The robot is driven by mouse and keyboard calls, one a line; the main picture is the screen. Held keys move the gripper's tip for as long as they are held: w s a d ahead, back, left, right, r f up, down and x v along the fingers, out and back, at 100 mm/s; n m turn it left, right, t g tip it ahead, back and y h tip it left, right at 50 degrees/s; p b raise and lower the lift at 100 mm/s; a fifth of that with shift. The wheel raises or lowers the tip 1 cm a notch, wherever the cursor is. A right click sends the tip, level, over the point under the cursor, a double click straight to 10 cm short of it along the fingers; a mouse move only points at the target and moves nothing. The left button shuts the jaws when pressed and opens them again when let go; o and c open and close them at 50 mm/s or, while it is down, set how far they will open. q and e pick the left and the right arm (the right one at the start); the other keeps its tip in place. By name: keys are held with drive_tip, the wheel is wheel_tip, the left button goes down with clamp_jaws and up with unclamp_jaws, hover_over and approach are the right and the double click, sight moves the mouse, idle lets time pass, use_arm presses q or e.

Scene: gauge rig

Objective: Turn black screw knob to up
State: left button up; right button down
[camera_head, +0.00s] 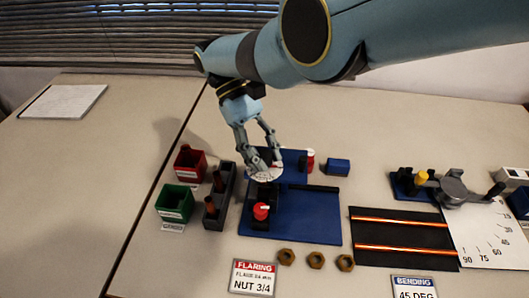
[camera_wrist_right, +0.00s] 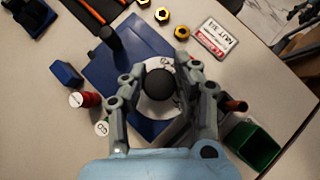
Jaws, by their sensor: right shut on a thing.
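The black screw knob (camera_wrist_right: 160,84) is round and dark, above a white marked dial (camera_wrist_right: 146,104) in the right wrist view. My right gripper (camera_wrist_right: 161,72) is shut on the knob, with one finger on each side. In the head view the right gripper (camera_head: 262,168) reaches down onto the white dial (camera_head: 267,174) on the blue flaring rig (camera_head: 312,215); the knob is mostly hidden by the fingers there. The dial's marks are too small to read. My left gripper is not in view.
A red-capped part (camera_head: 261,211) stands in front of the dial. A dark rack (camera_head: 221,210), a red bin (camera_head: 189,163) and a green bin (camera_head: 174,203) stand left. A blue block (camera_head: 338,167) lies right; brass nuts (camera_head: 316,261) lie in front. A bending tool (camera_head: 452,190) is farther right.

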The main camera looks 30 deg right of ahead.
drive_tip(key=c, duration=1)
unclamp_jaws()
drive_tip(key=shift+w, duration=0.1)
